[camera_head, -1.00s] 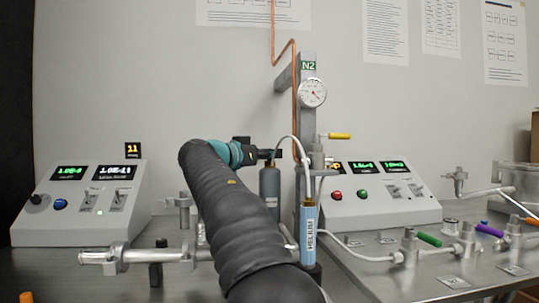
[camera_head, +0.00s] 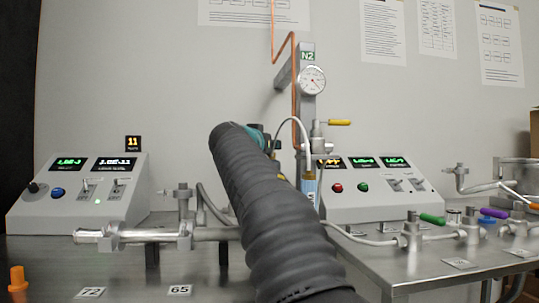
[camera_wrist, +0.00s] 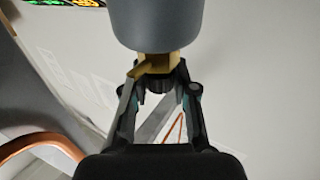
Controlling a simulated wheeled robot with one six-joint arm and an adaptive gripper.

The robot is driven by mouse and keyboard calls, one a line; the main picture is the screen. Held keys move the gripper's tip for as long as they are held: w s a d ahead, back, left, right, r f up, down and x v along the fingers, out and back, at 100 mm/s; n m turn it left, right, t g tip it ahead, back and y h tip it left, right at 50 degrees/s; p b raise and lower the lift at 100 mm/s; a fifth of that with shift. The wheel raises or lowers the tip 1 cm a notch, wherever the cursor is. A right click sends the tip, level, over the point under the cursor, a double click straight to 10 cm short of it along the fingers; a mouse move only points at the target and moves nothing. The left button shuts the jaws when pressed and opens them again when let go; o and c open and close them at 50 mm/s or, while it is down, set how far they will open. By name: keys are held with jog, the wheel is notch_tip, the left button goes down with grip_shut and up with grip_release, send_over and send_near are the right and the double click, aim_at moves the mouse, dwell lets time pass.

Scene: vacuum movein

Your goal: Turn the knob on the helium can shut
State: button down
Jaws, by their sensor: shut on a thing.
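In the wrist view a grey cylinder (camera_wrist: 168,22) has a brass valve neck (camera_wrist: 155,66) with a dark knob (camera_wrist: 160,84) at its end. My gripper (camera_wrist: 161,80) is shut on this knob, one finger on each side. In the head view my arm covers most of the gripper and the grey cylinder. A light blue tube (camera_head: 309,190), whose HELIUM label showed earlier, stands just right of my arm and is partly covered by it. I cannot tell how far the knob is turned.
A control box (camera_head: 75,195) stands left, another (camera_head: 375,188) right. The N2 post with gauge (camera_head: 312,80) rises behind my arm. A metal pipe (camera_head: 150,236) runs at left. Green (camera_head: 432,218) and purple (camera_head: 493,213) valve handles are at right. An orange piece (camera_head: 17,279) stands at front left.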

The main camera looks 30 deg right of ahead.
jog(key=shift+r+n+t+y, duration=0.1)
jog(key=shift+n+t+y, duration=0.5)
jog(key=shift+t+y, duration=0.1)
jog(key=c, duration=0.9)
grip_release()
jog(key=shift+a, duration=0.1)
jog(key=v, duration=1.2)
jog(key=shift+w, duration=0.1)
